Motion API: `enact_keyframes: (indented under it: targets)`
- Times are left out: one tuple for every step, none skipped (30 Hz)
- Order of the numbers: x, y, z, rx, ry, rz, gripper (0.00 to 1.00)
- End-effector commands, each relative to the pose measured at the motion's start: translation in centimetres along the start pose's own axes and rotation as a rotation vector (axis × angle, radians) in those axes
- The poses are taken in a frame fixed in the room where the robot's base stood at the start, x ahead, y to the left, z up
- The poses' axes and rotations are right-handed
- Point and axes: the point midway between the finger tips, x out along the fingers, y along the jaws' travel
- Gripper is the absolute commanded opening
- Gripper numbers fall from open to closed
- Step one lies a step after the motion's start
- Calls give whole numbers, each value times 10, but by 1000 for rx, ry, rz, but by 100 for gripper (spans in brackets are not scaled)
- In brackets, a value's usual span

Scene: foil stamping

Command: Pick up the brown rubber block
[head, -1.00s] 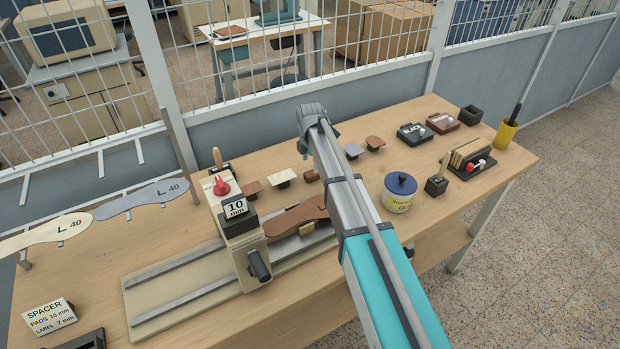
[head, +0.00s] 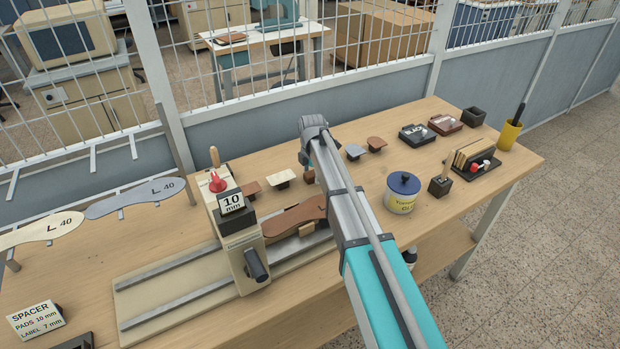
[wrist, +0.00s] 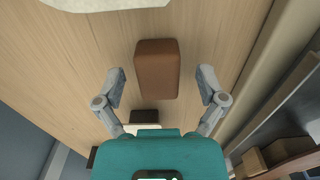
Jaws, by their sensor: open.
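The brown rubber block (wrist: 157,68) lies on the wooden table in the wrist view. It is a plain reddish-brown block with rounded edges. My gripper (wrist: 161,78) is open, with one finger to the left of the block and one to the right. There is a clear gap on each side, and neither finger appears to touch it. The height of the fingers above the table is hard to tell.
The stamping press (head: 237,235) with its brown sole (head: 292,216) stands left of my arm. A blue-lidded tin (head: 402,192) stands right. A mesh fence (head: 240,75) runs behind the table (head: 180,232).

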Motion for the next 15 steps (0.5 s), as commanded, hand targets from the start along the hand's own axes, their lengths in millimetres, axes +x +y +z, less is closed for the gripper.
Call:
enact_keyframes:
  targets:
    - [0,0,0,0,0,0,90]
    - [0,0,0,0,0,0,90]
    - [0,0,0,0,0,0,90]
    - [0,0,0,0,0,0,90]
    - [0,0,0,0,0,0,90]
    - [0,0,0,0,0,0,90]
    - [0,0,0,0,0,0,90]
    - [0,0,0,0,0,0,90]
    - [0,0,0,0,0,0,86]
    - [0,0,0,0,0,0,81]
    - [0,0,0,0,0,0,75]
    - [0,0,0,0,0,0,68]
    - [0,0,0,0,0,0,62]
    - [0,0,0,0,0,0,57]
    - [0,0,0,0,0,0,49]
